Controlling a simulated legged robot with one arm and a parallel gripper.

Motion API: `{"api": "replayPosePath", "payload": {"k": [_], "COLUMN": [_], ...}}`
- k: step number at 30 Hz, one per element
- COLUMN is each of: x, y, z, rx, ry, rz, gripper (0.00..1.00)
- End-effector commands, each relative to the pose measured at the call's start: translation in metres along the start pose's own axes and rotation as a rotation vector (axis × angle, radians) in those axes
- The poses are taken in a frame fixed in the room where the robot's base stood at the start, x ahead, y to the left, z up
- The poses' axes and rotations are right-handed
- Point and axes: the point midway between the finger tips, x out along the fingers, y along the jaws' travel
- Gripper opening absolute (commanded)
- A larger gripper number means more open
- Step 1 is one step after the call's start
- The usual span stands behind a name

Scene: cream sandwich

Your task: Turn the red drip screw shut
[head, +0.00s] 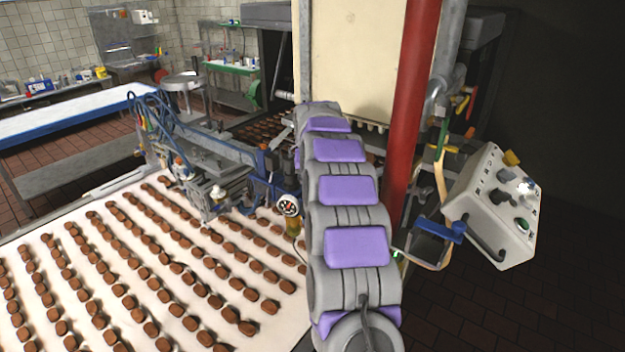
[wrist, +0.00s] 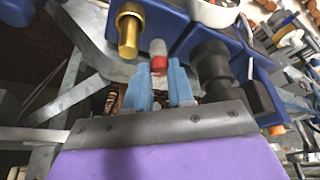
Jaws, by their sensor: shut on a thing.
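The red drip screw (wrist: 158,66) shows in the wrist view as a small red piece with a pale grey cylinder above it. It sits in front of the blue machine body. My gripper (wrist: 159,75) has two light blue fingers, one on each side of the red screw, and is shut on it. The lower part of the screw is hidden between the fingers. In the head view my arm covers the gripper, and I cannot make out the screw there.
A brass knob (wrist: 128,32) is left of the screw and a black fitting (wrist: 212,68) right of it, both close to the fingers. In the head view, a red post (head: 412,95) and a control box (head: 494,205) stand right of my arm. A conveyor (head: 105,275) carries rows of brown biscuits.

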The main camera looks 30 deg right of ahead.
Motion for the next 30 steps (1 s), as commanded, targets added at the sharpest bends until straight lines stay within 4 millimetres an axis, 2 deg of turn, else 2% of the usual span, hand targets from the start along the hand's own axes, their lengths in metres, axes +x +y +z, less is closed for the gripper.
{"api": "replayPosePath", "payload": {"k": [18, 30], "x": [0.0033, 0.0008], "y": [-0.0035, -0.0037], "z": [0.0001, -0.0007], "rx": [0.353, 0.425], "ry": [-0.002, -0.001], "rz": [0.146, 0.175], "gripper": [0.00, 0.00]}}
